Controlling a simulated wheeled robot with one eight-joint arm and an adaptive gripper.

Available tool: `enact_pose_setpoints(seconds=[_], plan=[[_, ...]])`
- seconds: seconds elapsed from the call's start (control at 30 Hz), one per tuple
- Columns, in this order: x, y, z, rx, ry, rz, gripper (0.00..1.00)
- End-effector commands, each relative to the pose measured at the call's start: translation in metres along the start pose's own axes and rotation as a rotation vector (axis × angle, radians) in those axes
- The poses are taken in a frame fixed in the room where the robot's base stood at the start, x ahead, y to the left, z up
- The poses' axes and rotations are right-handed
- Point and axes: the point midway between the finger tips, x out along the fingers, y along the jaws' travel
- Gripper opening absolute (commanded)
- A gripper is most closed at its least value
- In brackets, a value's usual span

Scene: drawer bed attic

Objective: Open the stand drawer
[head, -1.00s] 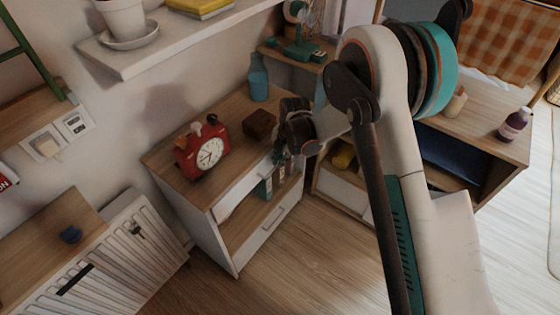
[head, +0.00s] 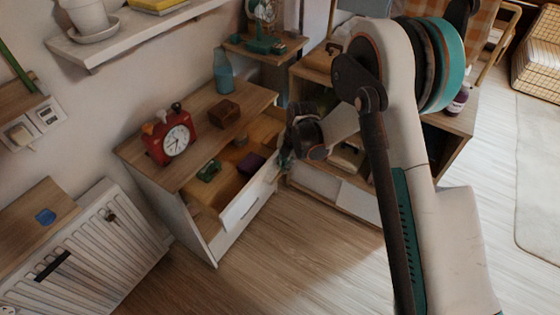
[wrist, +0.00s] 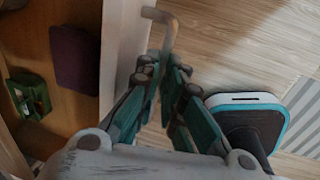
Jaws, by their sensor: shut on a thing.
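The stand (head: 160,185) is a white cabinet with a wooden top. Its top drawer (head: 245,203) is pulled well out, with its wooden inside showing. A green object (head: 209,170) and a dark purple object (head: 251,164) lie in it; they also show in the wrist view, the green one (wrist: 30,96) left of the purple one (wrist: 75,57). My gripper (head: 285,160) is at the right end of the drawer front. In the wrist view my gripper (wrist: 168,78) is shut on the drawer's metal handle (wrist: 165,30), beside the white drawer front (wrist: 122,45).
A red alarm clock (head: 171,137), a small brown box (head: 223,113) and a blue bottle (head: 223,72) stand on the top. A white radiator (head: 90,250) is at the left. A wooden shelf unit (head: 345,193) is behind my arm. Floor before the drawer is clear.

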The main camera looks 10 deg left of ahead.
Motion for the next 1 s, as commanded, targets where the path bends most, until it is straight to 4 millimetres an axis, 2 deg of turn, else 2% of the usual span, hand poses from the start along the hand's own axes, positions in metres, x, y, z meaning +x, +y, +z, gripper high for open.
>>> enact_pose_setpoints(seconds=[0.4, 0.43, 0.47, 0.83, 1.0], plan=[[0.000, -0.003, 0.000, 0.000, 0.000, -0.001, 0.00], [0.000, -0.003, 0.000, 0.000, 0.000, -0.001, 0.12], [0.000, -0.003, 0.000, 0.000, 0.000, -0.001, 0.17], [-0.002, -0.003, 0.000, 0.000, 0.000, 0.000, 0.17], [-0.018, -0.003, 0.000, 0.000, 0.000, 0.000, 0.17]])
